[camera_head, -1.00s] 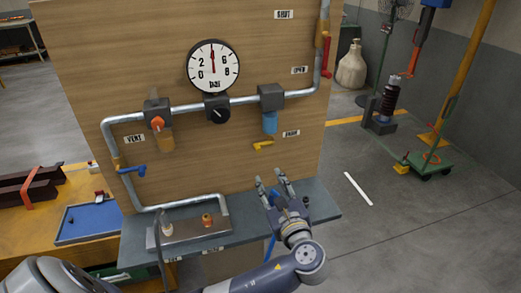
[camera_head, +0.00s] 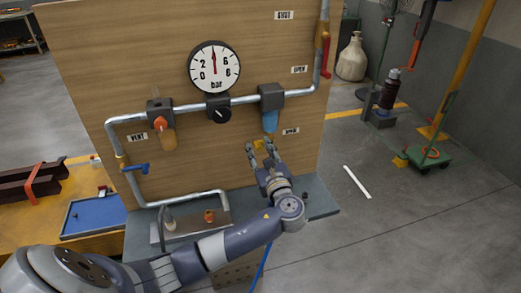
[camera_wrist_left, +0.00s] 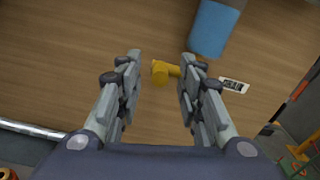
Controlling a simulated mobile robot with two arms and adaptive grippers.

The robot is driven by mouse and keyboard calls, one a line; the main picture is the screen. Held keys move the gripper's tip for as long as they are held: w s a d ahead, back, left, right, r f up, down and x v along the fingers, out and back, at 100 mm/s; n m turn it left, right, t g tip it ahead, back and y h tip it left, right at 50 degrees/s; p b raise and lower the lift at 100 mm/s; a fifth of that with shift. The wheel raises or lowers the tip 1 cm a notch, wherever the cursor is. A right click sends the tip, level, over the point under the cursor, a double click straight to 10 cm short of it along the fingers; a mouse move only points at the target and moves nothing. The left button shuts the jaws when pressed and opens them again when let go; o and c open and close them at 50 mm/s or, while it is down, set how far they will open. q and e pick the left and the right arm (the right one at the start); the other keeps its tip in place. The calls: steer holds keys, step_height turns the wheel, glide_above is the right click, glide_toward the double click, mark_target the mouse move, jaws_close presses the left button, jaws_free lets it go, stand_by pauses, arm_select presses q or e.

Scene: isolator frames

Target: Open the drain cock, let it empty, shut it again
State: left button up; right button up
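The drain cock (camera_wrist_left: 163,71) is a small yellow lever valve on the wooden board, under the blue filter bowl (camera_head: 270,121). In the left wrist view it shows ahead of my open fingers, between their tips, with no contact visible. The drain label (camera_wrist_left: 234,85) is right of it. My left gripper (camera_head: 260,150) is open and empty, raised in front of the board at the cock, which it partly hides in the head view. The blue bowl also shows in the left wrist view (camera_wrist_left: 214,27). My right gripper is not in view.
A pressure gauge (camera_head: 214,65) reads near the top of its dial. An orange-topped unit (camera_head: 161,124) and a blue vent lever (camera_head: 134,167) are on the left. A grey shelf (camera_head: 317,200) juts out below. A red lever (camera_head: 326,57) is at the upper right.

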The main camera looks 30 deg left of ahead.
arm_select(q)
jaws_close()
steer(key=shift+f, duration=0.1)
steer(key=w+d+f+n+b, duration=0.3)
steer(key=f+n+b, duration=0.2)
steer(key=n+b, duration=1.3)
steer(key=shift+w+d+b, duration=0.2)
steer(key=shift+w+b, duration=0.1)
steer(key=shift+w, duration=0.1)
stand_by(0.5)
